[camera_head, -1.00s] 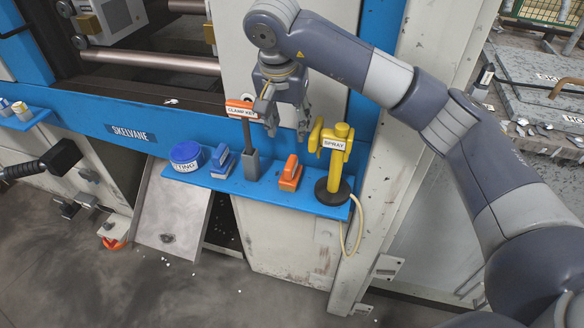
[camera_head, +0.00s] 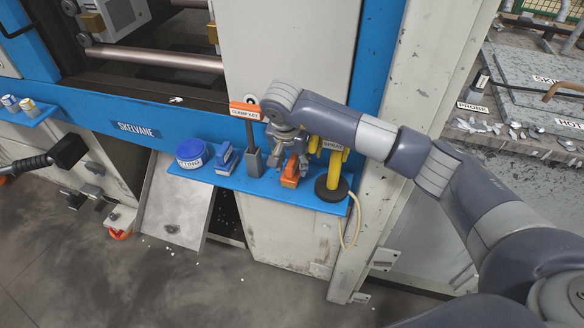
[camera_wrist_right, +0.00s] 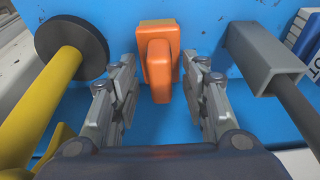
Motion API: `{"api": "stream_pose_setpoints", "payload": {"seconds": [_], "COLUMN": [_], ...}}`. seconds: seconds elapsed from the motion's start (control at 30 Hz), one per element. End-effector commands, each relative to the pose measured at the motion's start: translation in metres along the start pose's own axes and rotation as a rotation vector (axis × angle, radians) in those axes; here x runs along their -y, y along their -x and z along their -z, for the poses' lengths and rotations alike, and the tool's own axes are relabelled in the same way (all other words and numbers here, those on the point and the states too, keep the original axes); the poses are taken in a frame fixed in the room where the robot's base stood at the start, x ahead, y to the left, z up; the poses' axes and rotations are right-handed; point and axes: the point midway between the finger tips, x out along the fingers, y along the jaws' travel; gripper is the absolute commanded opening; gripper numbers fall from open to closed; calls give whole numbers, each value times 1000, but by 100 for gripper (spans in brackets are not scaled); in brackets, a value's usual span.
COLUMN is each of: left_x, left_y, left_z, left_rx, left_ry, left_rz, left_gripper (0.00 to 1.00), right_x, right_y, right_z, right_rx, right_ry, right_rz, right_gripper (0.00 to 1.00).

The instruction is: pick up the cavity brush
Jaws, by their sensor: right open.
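An orange block with a raised grip (camera_head: 290,174), which I take for the cavity brush, stands on the blue shelf between the clamp key and the spray tool. It has no label I can read. My right gripper (camera_head: 289,160) is just above it, pointing down, with its fingers spread. In the right wrist view the orange block (camera_wrist_right: 158,62) lies ahead, centred between the two open fingertips (camera_wrist_right: 160,98). Clear gaps show on both sides, and I see no contact. My left gripper is not in view.
The yellow spray tool (camera_head: 334,178) on its black base is close to the right of my gripper. The grey clamp key holder (camera_head: 253,163) is close on the left. A blue brush-like block (camera_head: 225,161) and a blue tub (camera_head: 191,152) stand further left on the shelf (camera_head: 265,187).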

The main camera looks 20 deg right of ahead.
Motion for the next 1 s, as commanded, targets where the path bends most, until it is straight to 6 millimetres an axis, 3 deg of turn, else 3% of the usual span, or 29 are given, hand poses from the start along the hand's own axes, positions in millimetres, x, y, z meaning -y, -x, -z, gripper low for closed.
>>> {"api": "stream_pose_setpoints", "payload": {"seconds": [0.2,0.4,0.77,1.0], "left_x": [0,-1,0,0], "left_y": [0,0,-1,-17], "left_z": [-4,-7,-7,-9], "left_rx": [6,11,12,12], "left_ry": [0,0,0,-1], "left_rz": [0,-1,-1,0], "left_gripper": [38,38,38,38], "right_x": [0,0,1,1], "right_y": [-1,-1,1,34], "right_z": [0,0,1,11], "right_rx": [-1,0,-1,-6], "right_ry": [0,0,0,-1], "right_rz": [2,2,3,6], "right_gripper": [42,0,0,0]}}
